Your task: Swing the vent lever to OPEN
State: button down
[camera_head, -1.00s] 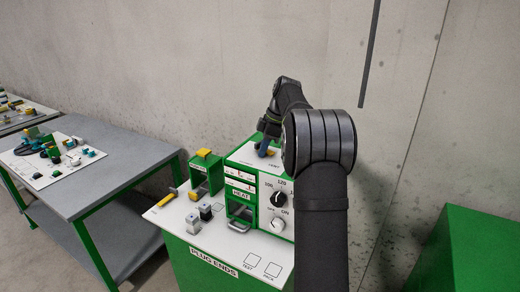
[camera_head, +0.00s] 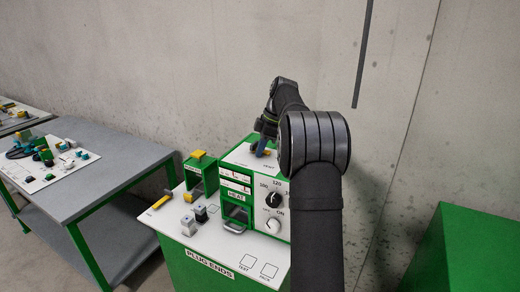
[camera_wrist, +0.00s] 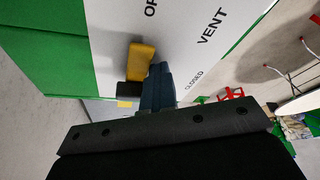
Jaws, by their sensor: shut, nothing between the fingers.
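The vent lever has a yellow handle (camera_wrist: 141,62) and a dark block at its lower end. In the wrist view it lies on the white panel top (camera_wrist: 190,50), nearer the cut-off "OP" lettering than the word CLOSED. My gripper (camera_wrist: 158,85) is shut, with its dark blue fingers just beside the handle on the CLOSED side. I cannot tell whether they touch it. In the head view my gripper (camera_head: 262,146) is low over the top of the green box, and only a bit of yellow shows beside its fingers.
The green box (camera_head: 229,180) has a HEAT slot with a handle and two dials on its front. A smaller green box (camera_head: 200,176) with a yellow top stands to its left. Connectors lie on the white bench top (camera_head: 225,246). A concrete wall (camera_head: 170,70) stands behind.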

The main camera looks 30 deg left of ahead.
aim_at(251, 164)
jog(key=shift+w+d, duration=0.2)
jog(key=shift+d, duration=0.05)
jog(key=shift+s, duration=0.6)
jog(key=s, duration=0.3)
jog(key=shift+s+a, duration=0.1)
jog(key=shift+s, duration=0.05)
jog(key=w+r, duration=0.3)
jog(key=r, duration=0.6)
jog(key=shift+w+r, duration=0.2)
jog(key=shift+a+f, duration=0.1)
